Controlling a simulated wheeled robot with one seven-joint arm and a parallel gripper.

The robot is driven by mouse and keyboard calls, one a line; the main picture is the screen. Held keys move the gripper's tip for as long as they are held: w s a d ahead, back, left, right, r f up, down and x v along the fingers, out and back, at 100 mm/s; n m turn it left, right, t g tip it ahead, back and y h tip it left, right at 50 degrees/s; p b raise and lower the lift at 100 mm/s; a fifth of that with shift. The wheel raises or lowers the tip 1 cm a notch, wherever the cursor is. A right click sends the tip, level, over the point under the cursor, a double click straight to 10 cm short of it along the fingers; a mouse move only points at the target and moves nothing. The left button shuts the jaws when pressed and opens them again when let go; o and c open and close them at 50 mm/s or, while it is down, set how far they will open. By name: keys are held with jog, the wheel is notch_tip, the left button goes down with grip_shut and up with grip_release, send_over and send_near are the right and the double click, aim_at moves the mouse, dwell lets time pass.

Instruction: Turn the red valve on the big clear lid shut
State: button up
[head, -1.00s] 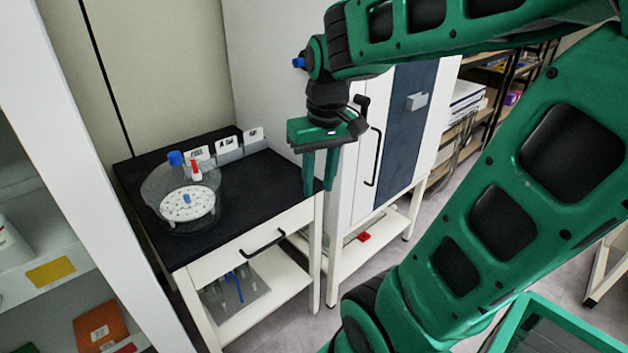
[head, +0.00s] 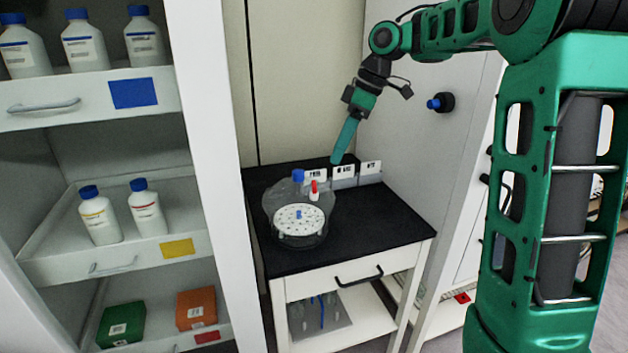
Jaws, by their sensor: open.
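The red valve (head: 314,187) stands upright on a white stem on top of the big clear lid (head: 272,205), to the right of a blue cap (head: 298,176). The clear vessel sits on the black top of a small white cabinet, with a white perforated disc (head: 299,220) inside. My gripper (head: 337,160) hangs in the air above and to the right of the valve, apart from it, pointing down. It is seen edge-on, so one finger hides the other. Nothing shows held in it.
Three labelled holders (head: 343,172) stand along the back of the black top (head: 385,215). A tall white shelf unit (head: 215,150) with bottles rises at the left. The black top right of the vessel is clear.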

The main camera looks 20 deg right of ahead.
aim_at(314, 183)
jog(key=w+a+f+n, duration=0.1)
jog(key=f, duration=0.2)
jog(key=w+a+f+n, duration=0.1)
jog(key=a+f, duration=0.1)
jog(key=f, duration=0.1)
jog(key=w+a+f+n, duration=0.1)
jog(key=f, duration=0.2)
jog(key=shift+w+a+f+g, duration=0.15)
jog(key=shift+a+f+g, duration=0.15)
jog(key=shift+a+f, duration=0.1)
jog(key=shift+y, duration=0.3)
